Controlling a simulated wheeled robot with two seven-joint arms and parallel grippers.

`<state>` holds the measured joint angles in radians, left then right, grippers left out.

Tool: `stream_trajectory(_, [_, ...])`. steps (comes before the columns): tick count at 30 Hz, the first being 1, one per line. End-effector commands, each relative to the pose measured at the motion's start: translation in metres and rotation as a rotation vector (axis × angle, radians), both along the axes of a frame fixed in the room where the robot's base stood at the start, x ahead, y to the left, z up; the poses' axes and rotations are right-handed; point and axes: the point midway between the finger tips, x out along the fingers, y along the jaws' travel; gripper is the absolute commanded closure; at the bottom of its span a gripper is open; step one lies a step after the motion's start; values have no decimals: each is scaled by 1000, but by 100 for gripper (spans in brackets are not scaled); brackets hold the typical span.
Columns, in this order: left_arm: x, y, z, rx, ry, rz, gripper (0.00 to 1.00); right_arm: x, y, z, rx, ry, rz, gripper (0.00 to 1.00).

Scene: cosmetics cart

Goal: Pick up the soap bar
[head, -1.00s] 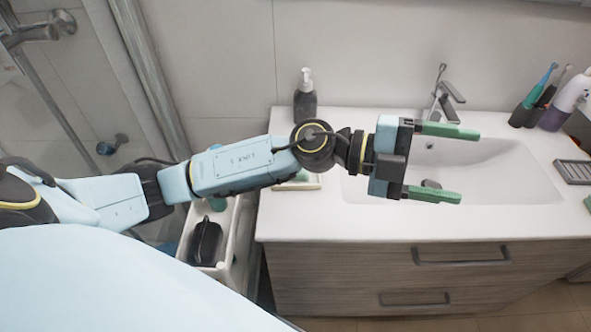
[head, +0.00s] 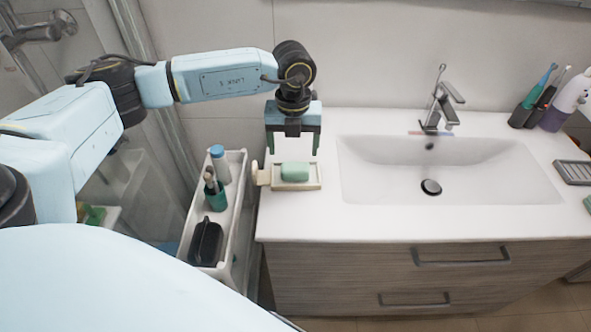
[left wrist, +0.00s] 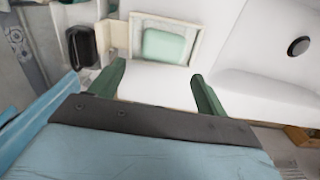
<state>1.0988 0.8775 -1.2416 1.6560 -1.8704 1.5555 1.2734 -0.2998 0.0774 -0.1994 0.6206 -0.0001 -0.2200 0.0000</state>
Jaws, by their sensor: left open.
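A pale green soap bar (head: 295,172) lies on a cream soap dish (head: 308,186) at the left end of the white counter. The soap bar also shows in the left wrist view (left wrist: 164,46), on its dish (left wrist: 199,20) beyond the fingertips. My left gripper (head: 293,150) is open and empty, pointing down, above and a little behind the soap. In the left wrist view its two green fingers (left wrist: 158,75) are spread apart, with the soap ahead of the gap between them. My right gripper is not in view.
The sink basin (head: 447,185) lies right of the dish, with a faucet (head: 437,115) behind it. A white cart (head: 236,210) with bottles and a black item stands left of the counter. A grey soap rack (head: 573,172) and brush holder (head: 521,116) are far right.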

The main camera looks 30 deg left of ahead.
Motion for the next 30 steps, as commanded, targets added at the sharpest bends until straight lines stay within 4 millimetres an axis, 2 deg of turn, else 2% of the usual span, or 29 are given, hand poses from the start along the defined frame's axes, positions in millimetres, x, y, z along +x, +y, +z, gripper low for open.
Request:
stream_trajectory(3, [0, -1, -20, -1, 2, -1, 24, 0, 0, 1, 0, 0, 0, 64])
stream_trajectory(11, [2, 0, -40, -1, 0, -2, 24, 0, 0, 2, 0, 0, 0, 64])
stream_trajectory(19, [10, 1, -78, -3, 3, -2, 24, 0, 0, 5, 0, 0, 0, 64])
stream_trajectory(23, [10, 1, -86, -3, -1, -3, 24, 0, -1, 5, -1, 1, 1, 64])
stream_trajectory(29, [10, 1, -86, -3, -1, -3, 24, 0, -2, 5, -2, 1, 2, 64])
stream_trajectory(30, [10, 1, -86, -3, -1, -3, 28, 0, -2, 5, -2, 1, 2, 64])
